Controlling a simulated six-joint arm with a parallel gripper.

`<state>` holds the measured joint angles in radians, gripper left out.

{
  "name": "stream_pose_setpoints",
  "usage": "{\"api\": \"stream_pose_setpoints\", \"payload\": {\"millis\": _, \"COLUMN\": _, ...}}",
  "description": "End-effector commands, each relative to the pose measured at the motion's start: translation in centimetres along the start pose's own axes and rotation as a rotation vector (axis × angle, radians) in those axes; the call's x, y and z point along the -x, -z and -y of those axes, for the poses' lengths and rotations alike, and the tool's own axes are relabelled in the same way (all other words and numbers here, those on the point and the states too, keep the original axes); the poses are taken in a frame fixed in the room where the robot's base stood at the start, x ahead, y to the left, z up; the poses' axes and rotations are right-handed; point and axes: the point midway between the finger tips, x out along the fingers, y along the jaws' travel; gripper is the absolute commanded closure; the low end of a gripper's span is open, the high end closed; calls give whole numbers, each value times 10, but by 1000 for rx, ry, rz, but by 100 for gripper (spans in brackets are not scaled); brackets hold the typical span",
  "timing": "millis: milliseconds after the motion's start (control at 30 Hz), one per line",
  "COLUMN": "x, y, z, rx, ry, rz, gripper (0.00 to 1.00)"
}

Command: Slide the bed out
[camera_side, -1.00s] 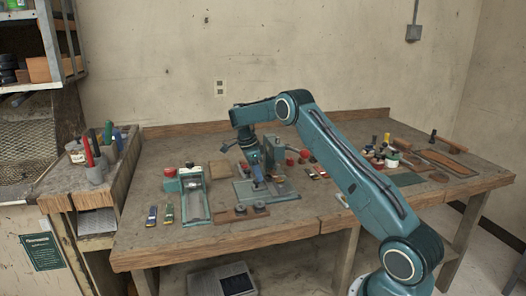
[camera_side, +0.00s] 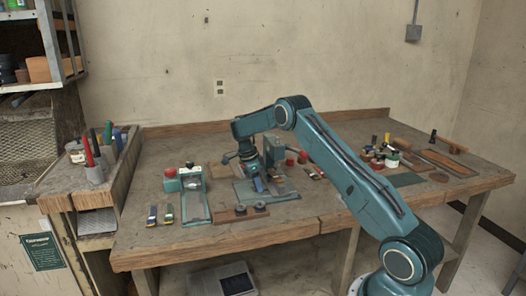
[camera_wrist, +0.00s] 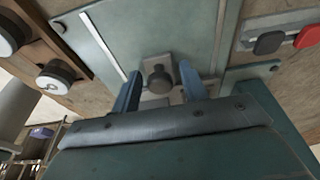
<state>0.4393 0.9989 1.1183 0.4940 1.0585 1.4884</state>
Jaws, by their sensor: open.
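The sole stitcher (camera_side: 274,147) stands on the bench with a flat grey-green bed plate (camera_side: 243,195) at its foot. In the wrist view the plate (camera_wrist: 160,28) fills the upper middle. A dark round knob (camera_wrist: 158,78) stands on a small metal block at the plate's near edge. My gripper (camera_wrist: 160,88) is open, with one blue finger on each side of the knob and gaps visible on both sides. In the side view my gripper (camera_side: 258,184) is low over the plate, and the knob cannot be made out there.
A green-framed tray (camera_side: 195,206) and two small tools lie left of the stitcher. A wooden strip with two dark round pieces (camera_side: 241,211) lies in front. Red-capped items (camera_side: 291,158) stand close on the right. Jars (camera_side: 390,160) are farther right.

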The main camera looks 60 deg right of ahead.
Motion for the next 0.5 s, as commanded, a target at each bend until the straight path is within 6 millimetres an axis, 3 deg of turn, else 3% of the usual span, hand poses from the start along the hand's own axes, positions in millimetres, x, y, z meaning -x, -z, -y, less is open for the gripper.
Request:
{"api": "stream_pose_setpoints", "payload": {"millis": 67, "x": 0, "y": 0, "z": 0, "rx": 0, "ry": 0, "rz": 0, "gripper": 58}}
{"api": "stream_pose_setpoints", "payload": {"millis": 200, "x": 0, "y": 0, "z": 0, "rx": 0, "ry": 0, "rz": 0, "gripper": 82}}
{"api": "stream_pose_setpoints", "payload": {"millis": 500, "x": 1, "y": -3, "z": 0, "rx": 1, "ry": 0, "rz": 0, "gripper": 82}}
